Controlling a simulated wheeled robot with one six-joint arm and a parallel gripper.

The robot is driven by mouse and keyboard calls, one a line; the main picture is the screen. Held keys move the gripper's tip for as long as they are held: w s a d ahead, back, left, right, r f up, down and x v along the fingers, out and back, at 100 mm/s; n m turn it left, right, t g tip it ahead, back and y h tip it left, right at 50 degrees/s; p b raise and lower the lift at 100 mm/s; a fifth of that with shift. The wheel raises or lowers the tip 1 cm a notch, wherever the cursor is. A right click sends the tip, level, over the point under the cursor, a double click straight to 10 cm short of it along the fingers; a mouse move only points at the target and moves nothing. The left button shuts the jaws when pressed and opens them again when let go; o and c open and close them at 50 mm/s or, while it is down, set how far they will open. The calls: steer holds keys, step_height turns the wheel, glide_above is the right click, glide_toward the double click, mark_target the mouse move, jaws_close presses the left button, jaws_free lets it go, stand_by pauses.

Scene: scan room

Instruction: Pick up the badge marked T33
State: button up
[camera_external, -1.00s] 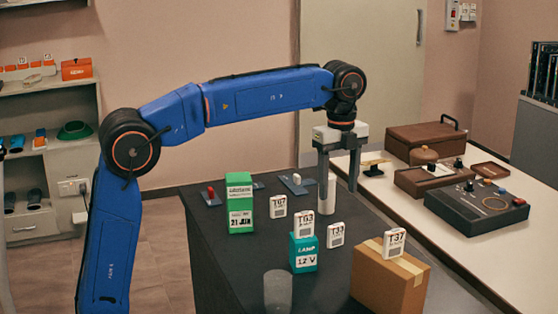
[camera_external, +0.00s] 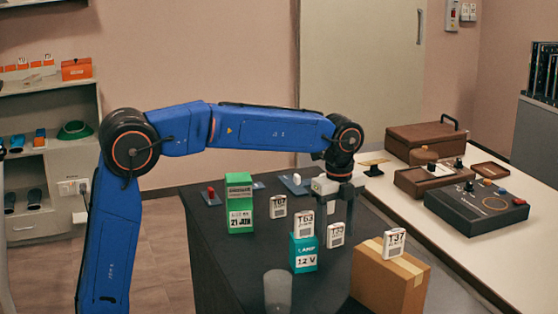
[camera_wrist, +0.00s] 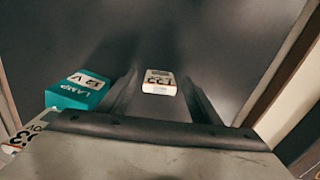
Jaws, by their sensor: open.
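The white badge marked T33 (camera_external: 336,235) stands on the dark table, between the teal lamp box and the cardboard box. In the wrist view the T33 badge (camera_wrist: 159,82) lies between my two fingers, apart from both. My gripper (camera_external: 335,222) is open and points down just above and behind the badge; its fingertips are partly hidden in the external view. In the wrist view my gripper (camera_wrist: 160,90) shows both fingers spread with only the badge between them.
The teal lamp box (camera_external: 303,253) with badge T63 (camera_external: 304,223) on top is close on the left. A cardboard box (camera_external: 385,284) carries badge T37 (camera_external: 394,243). Badge T67 (camera_external: 278,207) and a green box (camera_external: 239,205) stand further left. A clear cup (camera_external: 277,292) is at the front.

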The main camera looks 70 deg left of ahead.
steer(key=shift+f, duration=0.75)
steer(key=shift+c, duration=0.4)
steer(key=c, duration=1)
steer(key=shift+c, duration=0.2)
steer(key=shift+r, duration=0.2)
